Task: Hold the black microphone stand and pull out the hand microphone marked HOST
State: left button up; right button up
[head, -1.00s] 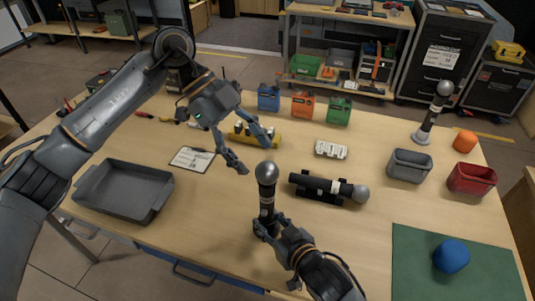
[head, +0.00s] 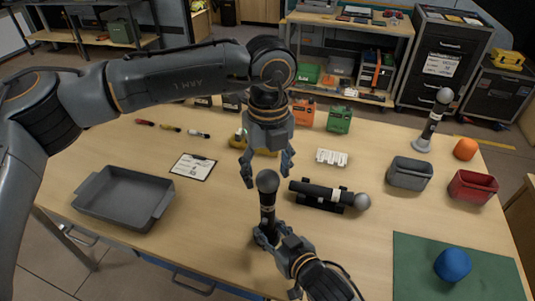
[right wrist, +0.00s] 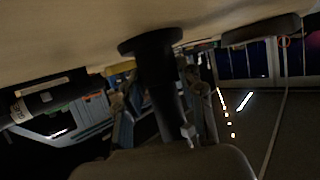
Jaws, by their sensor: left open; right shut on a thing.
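A hand microphone (head: 267,182) with a grey ball head stands upright in the black microphone stand (head: 266,228) near the table's front middle. Its pale band is too small to read. My right gripper (head: 264,238) is shut on the stand, low down. The right wrist view shows the dark stand (right wrist: 157,85) between the fingers, upside down, with its wide base at the table top. My left gripper (head: 267,174) points down, open, with its fingers spread around or just behind the microphone's head. I cannot tell whether they touch it.
A second microphone (head: 322,193) lies in a black cradle close to the right. A third (head: 436,115) stands at the back right. A grey tray (head: 122,198), a clipboard (head: 193,166), a grey bin (head: 410,173) and a red bin (head: 472,185) are further away.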

aim_at(267, 193)
pick_arm(q)
notch_tip(267, 193, down, 7)
jog(key=shift+f, duration=0.1)
dwell(0.3)
grip_shut()
dwell(0.4)
